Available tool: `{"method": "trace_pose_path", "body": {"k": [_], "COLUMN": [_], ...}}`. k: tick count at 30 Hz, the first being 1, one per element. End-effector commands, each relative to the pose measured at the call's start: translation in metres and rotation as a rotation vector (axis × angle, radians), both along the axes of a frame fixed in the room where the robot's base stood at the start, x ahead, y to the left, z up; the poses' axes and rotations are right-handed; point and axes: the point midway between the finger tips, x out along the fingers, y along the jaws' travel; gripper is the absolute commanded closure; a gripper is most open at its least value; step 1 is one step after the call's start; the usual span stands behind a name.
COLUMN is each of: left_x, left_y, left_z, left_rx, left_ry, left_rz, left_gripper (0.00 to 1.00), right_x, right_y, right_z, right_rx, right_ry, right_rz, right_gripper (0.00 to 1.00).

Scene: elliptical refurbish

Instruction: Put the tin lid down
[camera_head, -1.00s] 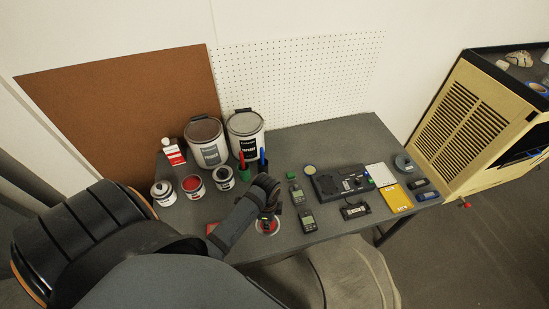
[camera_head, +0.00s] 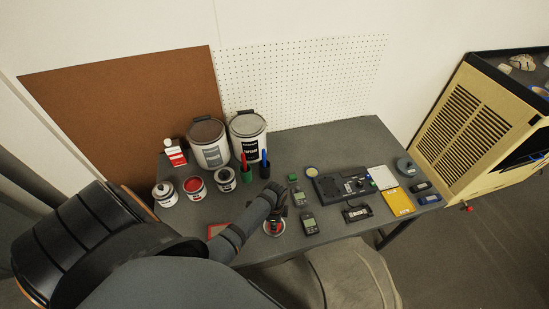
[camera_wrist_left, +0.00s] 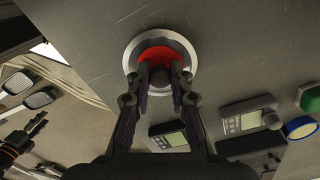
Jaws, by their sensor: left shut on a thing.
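The tin lid (camera_wrist_left: 160,49) is a red disc with a silver rim. In the head view the lid (camera_head: 273,229) shows over the table's front part, partly behind my gripper. My left gripper (camera_wrist_left: 161,74) is shut on it, both fingertips at its near side with a dark round part between them. The left gripper (camera_head: 274,205) also shows in the head view. Whether the lid touches the tabletop is hard to tell. Dark jointed parts (camera_wrist_left: 30,130) at the lower left of the wrist view may be my right gripper; its jaws are unclear.
Two meters (camera_head: 308,222) stand just right of the lid. A red-topped tin (camera_head: 194,187), a silver tin (camera_head: 225,180) and large paint cans (camera_head: 208,145) stand on the left. A red flat piece (camera_head: 216,231) is partly hidden by my arm.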

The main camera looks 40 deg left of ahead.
Motion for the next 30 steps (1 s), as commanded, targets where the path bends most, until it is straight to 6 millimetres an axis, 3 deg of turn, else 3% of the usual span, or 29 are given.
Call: {"method": "trace_pose_path", "body": {"k": [3,4,8,16,20,30], "left_x": [0.000,0.000,0.000,0.000,0.001,0.002], "left_y": [0.000,0.000,0.000,0.000,0.000,0.001], "left_z": [-0.004,-0.003,-0.003,-0.002,0.007,0.085], "left_rx": [0.000,0.000,0.000,0.000,0.000,0.001], "left_ry": [0.000,0.000,0.000,0.000,-0.003,-0.005], "left_rz": [0.000,0.000,0.000,0.000,0.000,0.000], "left_gripper": [1.00,0.76,0.58,0.57,0.57,0.57], "right_x": [0.000,0.000,0.000,0.001,0.001,0.001], "right_y": [-0.003,-0.004,-0.006,-0.008,-0.007,-0.007], "right_z": [-0.002,-0.001,-0.001,0.000,0.002,0.002], "right_rx": [-0.004,-0.004,-0.007,-0.009,-0.009,-0.008], "right_ry": [0.000,0.000,0.000,-0.001,-0.001,-0.002], "right_rz": [0.002,0.002,0.002,0.003,0.003,0.003], "right_gripper": [0.60,0.60,0.60,0.60,0.60,0.60]}}
